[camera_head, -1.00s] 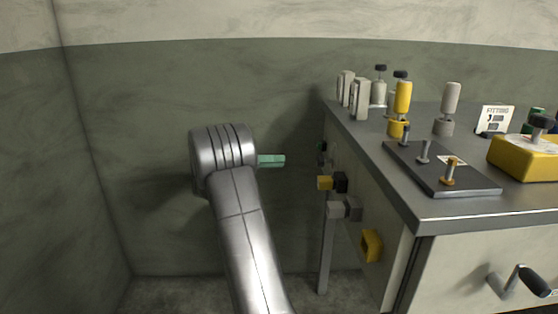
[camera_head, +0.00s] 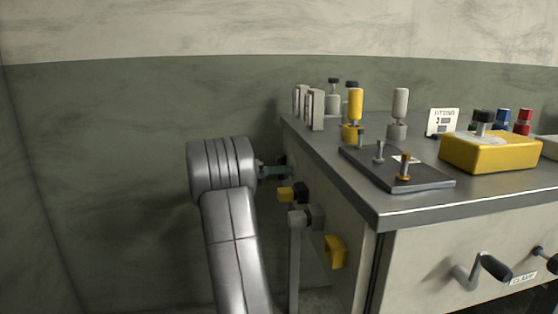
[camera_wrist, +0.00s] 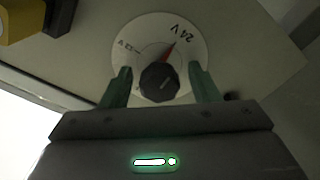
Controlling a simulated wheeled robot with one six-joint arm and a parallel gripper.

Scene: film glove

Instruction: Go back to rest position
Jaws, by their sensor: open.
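My gripper (camera_wrist: 160,92) is open in the wrist view, its two green fingers apart on either side of a dark round knob (camera_wrist: 159,82). I cannot tell whether they touch it. The knob sits on a white dial (camera_wrist: 141,38) marked 24 V and 12 V, and a red pointer lies toward the 24 V mark. In the head view my gripper (camera_head: 278,172) is at the left side of the cabinet (camera_head: 345,208), partly hidden by my wrist; the knob is hidden there.
Yellow (camera_head: 335,252) and grey (camera_head: 315,216) blocks stick out of the cabinet side near my gripper. The metal top carries a dark plate with pegs (camera_head: 420,178), a yellow box (camera_head: 490,153) and several upright parts. Crank handles (camera_head: 494,266) stand out in front. Space left of my arm is clear.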

